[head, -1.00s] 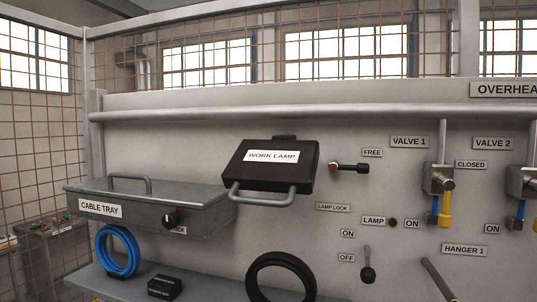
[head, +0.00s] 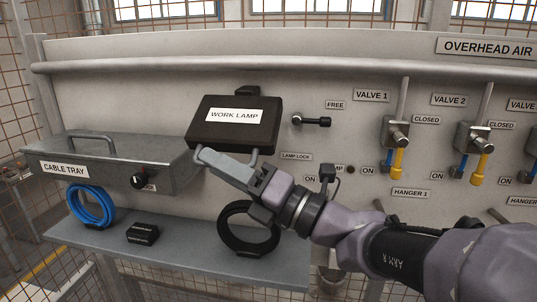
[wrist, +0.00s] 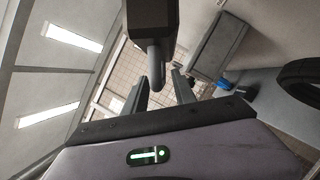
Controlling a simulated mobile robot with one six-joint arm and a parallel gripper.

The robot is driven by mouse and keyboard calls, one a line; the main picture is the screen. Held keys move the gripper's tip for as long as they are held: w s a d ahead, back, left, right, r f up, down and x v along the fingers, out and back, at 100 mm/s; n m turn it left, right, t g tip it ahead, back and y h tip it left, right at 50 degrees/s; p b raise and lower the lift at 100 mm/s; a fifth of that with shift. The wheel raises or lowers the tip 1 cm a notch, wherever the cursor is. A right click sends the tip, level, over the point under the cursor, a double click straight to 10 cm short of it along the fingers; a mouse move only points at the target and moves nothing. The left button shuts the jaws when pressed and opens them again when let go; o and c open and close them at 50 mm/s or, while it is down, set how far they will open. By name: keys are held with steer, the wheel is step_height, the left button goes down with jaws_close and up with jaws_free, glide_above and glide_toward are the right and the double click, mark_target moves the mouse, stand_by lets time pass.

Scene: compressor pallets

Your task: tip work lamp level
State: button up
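The work lamp (head: 234,122) is a dark box with a white label and a grey bar handle along its lower front edge. It is mounted on the panel with its labelled face slanting. My gripper (head: 222,163) is at the handle and covers its middle in the head view. In the wrist view the lamp (wrist: 150,18) is at the top, and the handle (wrist: 155,66) shows between the fingers of my gripper (wrist: 160,85). The fingers look apart, with gaps beside the bar. The lamp lock lever (head: 312,121) lies horizontal, below the FREE label.
A cable tray (head: 105,165) with its own handle juts out left of the lamp. Below are a shelf (head: 180,253), a blue coil (head: 92,207), a black coil (head: 228,242) and a small black box (head: 143,233). Valves with yellow handles (head: 397,165) are on the right.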

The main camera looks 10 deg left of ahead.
steer(key=shift+w+a, duration=0.25)
steer(key=shift+a, duration=0.15)
jaws_close()
steer(key=shift+r, duration=0.1)
stand_by(1.1)
